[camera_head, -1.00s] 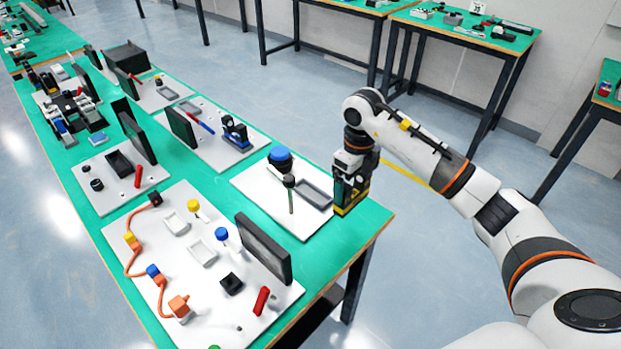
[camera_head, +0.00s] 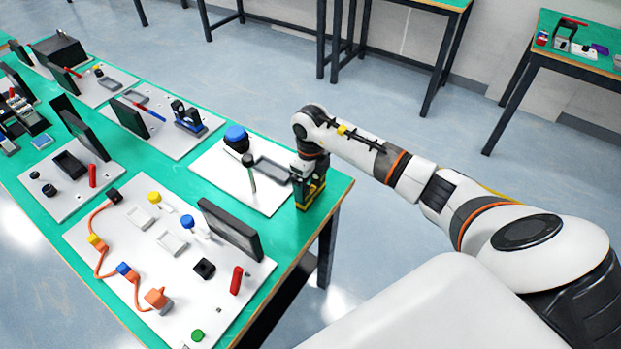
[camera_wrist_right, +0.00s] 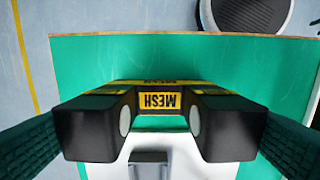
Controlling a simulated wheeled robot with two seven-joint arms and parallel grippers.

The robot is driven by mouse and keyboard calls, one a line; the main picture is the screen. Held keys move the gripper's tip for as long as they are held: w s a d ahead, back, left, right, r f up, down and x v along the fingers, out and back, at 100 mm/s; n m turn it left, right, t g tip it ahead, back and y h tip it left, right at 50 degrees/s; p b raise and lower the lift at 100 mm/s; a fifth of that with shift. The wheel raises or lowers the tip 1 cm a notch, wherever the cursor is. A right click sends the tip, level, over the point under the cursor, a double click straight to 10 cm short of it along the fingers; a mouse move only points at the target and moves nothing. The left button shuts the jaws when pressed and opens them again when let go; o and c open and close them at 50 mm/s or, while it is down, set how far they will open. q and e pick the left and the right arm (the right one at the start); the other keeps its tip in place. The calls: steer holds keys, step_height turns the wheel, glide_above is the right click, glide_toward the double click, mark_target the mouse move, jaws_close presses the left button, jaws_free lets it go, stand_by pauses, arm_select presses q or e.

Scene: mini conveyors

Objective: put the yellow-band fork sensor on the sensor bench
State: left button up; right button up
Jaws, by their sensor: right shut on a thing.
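My right gripper (camera_head: 310,186) is shut on the yellow-band fork sensor (camera_wrist_right: 158,101), a black two-pronged part with a yellow band lettered MESH upside down. In the right wrist view its prongs point towards the camera, with a pale round lens on each, and dark ridged gripper pads flank it. In the head view the gripper is at the right corner of the long green table (camera_head: 325,186), beside a white board (camera_head: 228,178). I cannot tell whether the sensor touches the table. No bench is clearly marked as the sensor bench. My left gripper is not in view.
The board beside the gripper carries a grey tray (camera_head: 273,169) and a blue-capped part (camera_head: 236,138). A nearer board holds an upright dark panel (camera_head: 230,229). Another green table (camera_head: 600,30) with small parts stands at upper right. Open floor (camera_head: 440,150) lies between.

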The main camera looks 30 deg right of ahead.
steer(key=o, duration=0.8)
steer(key=shift+f, duration=0.1)
steer(key=shift+c, duration=0.2)
steer(key=shift+r, duration=0.25)
step_height(320, 180, up, 12)
steer(key=b, duration=0.2)
steer(key=shift+f, duration=0.1)
